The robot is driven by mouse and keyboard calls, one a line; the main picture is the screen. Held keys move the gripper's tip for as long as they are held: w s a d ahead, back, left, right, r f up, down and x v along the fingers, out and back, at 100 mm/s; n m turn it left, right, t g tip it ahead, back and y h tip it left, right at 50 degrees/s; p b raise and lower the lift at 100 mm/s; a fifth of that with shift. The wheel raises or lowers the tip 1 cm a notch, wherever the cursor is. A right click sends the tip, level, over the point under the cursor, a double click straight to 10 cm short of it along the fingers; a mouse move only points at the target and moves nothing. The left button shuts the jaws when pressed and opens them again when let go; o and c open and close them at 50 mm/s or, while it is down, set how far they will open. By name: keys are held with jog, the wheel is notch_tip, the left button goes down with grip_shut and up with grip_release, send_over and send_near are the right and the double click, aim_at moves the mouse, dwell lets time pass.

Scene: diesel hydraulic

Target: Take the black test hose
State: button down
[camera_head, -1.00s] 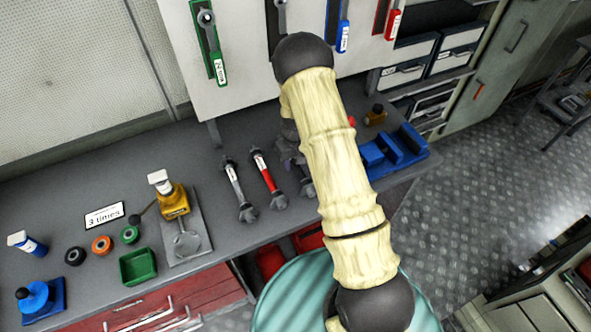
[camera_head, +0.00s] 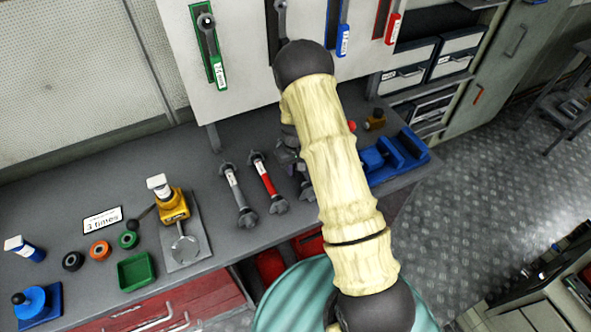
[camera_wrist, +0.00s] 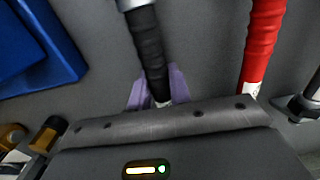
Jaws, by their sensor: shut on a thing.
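The black test hose (camera_wrist: 148,45) shows in the wrist view, with a grey metal end at the top edge. My gripper (camera_wrist: 157,88) has its purple fingers on either side of the hose and is shut on it. The lower end of the hose is hidden behind the gripper body. In the head view my arm covers most of the black hose and the gripper. A red hose (camera_head: 266,181) and a grey hose (camera_head: 238,194) lie side by side on the bench to the left. The red hose also shows right of the black one in the wrist view (camera_wrist: 264,40).
A blue holder (camera_head: 400,155) stands on the bench right of my arm. A yellow device (camera_head: 173,205), a green tray (camera_head: 136,271) and several coloured rings stand at the left. A white panel (camera_head: 240,60) with hanging tools rises behind the bench (camera_head: 200,150).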

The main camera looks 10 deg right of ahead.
aim_at(295, 166)
jog(key=shift+r+p, duration=2.4)
jog(key=shift+r, duration=1.95)
